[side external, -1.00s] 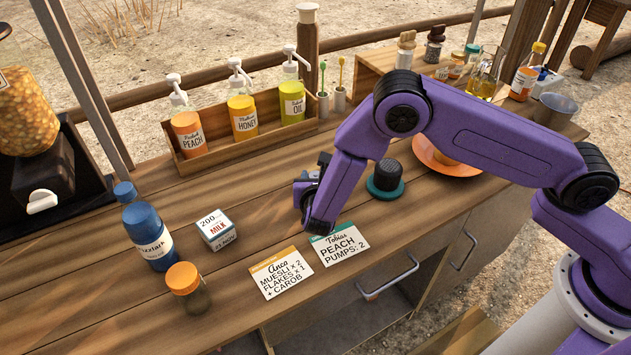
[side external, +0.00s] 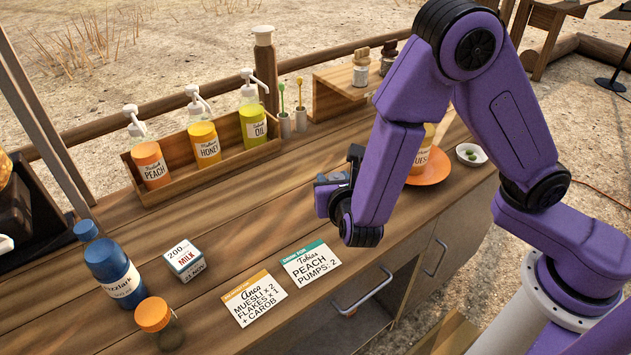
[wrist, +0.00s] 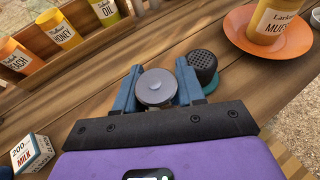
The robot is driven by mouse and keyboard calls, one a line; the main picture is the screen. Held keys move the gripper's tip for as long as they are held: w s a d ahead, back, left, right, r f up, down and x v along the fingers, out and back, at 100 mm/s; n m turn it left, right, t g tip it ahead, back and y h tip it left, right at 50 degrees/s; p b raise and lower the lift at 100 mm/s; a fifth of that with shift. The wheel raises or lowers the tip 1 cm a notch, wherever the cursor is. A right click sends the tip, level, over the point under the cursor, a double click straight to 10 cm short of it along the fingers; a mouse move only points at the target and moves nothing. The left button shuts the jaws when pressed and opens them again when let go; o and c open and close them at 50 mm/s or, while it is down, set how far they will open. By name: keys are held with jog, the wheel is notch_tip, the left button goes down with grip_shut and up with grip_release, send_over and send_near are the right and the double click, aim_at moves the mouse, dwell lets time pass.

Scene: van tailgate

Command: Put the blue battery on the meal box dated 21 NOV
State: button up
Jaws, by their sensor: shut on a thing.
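My gripper (wrist: 157,92) is shut on a grey, round-topped thing (wrist: 156,86), seen from above between its blue fingers in the wrist view. In the side view my gripper (side external: 328,192) is over the counter and the held thing cannot be made out. I see nothing that is clearly a blue battery. A small white and teal carton (side external: 184,259) reads "200 MILK" and "21 NOV". It stands on the counter to the left of my gripper and also shows at the lower left in the wrist view (wrist: 31,152). No box labelled as a meal shows.
A blue bottle (side external: 110,264) and an orange-lidded jar (side external: 157,325) stand left of the carton. Two order cards (side external: 254,297) lie right of it. A wooden rack (side external: 226,157) holds pump bottles behind.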

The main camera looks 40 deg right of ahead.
jog(key=shift+s+d+r, duration=0.15)
jog(key=shift+s+r, duration=0.05)
jog(key=shift+s, duration=0.2)
jog(key=w+a+r+n+y, duration=0.1)
jog(key=a+r+n+y, duration=0.15)
jog(key=a, duration=0.45)
jog(key=w+a+r+n+t+y, duration=0.1)
jog(key=a+n+y, duration=0.25)
jog(key=a, duration=0.35)
jog(key=w+a+r+n+y, duration=0.1)
jog(key=a+n+y, duration=0.15)
jog(key=a, duration=0.45)
send_over(177, 250)
jog(key=shift+m+y, duration=0.25)
jog(key=shift+m, duration=0.1)
jog(key=f, duration=0.8)
jog(key=shift+s+d+f, duration=0.2)
jog(key=shift+s+d, duration=0.1)
jog(key=shift+d, duration=0.05)
jog(key=shift+w+a+f, duration=0.2)
jog(key=shift+f, duration=0.1)
jog(key=shift+w+a+f, duration=0.1)
jog(key=shift+w+f, duration=0.05)
jog(key=shift+f, duration=1.55)
jog(key=shift+f, duration=0.1)
